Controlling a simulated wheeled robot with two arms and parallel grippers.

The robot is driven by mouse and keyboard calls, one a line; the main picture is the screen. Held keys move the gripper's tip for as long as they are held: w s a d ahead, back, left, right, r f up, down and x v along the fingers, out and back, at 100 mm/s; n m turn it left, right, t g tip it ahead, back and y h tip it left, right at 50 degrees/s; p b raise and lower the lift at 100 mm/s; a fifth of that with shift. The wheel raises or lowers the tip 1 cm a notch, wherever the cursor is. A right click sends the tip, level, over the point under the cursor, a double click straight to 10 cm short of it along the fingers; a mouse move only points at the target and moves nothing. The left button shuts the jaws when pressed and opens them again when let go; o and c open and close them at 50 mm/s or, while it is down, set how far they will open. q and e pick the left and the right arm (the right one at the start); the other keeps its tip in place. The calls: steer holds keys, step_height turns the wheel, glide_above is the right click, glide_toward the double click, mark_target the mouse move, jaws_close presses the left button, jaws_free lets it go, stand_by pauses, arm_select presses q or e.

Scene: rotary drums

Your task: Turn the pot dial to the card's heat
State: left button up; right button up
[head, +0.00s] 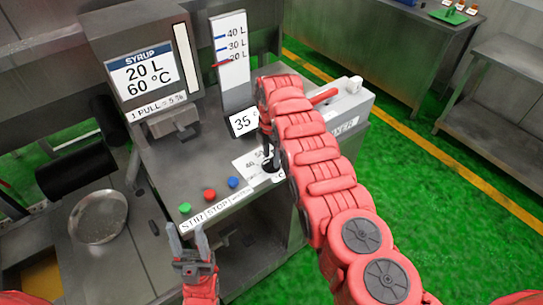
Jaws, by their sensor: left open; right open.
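The card (142,78) on the grey machine reads SYRUP, 20 L, 60 °C. The pot dial's white scale plate (246,168) lies on the counter, with 40 and part of another number legible. My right arm comes over it, and my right gripper (269,158) points down at the dial; the arm hides much of the dial, and I cannot tell whether the fingers touch the knob. A small display (243,121) reads 35, its right side hidden by my arm. My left gripper (187,240) is open and empty, in front of the counter's front edge.
Green, red (210,195) and blue buttons line the counter's front edge above STIR and STOP labels. A level gauge (233,50) marked 20 to 40 L stands behind. A round pan (98,217) sits at lower left. A box with a red handle (324,96) is right of my arm.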

steer(key=shift+f, duration=0.25)
jaws_close()
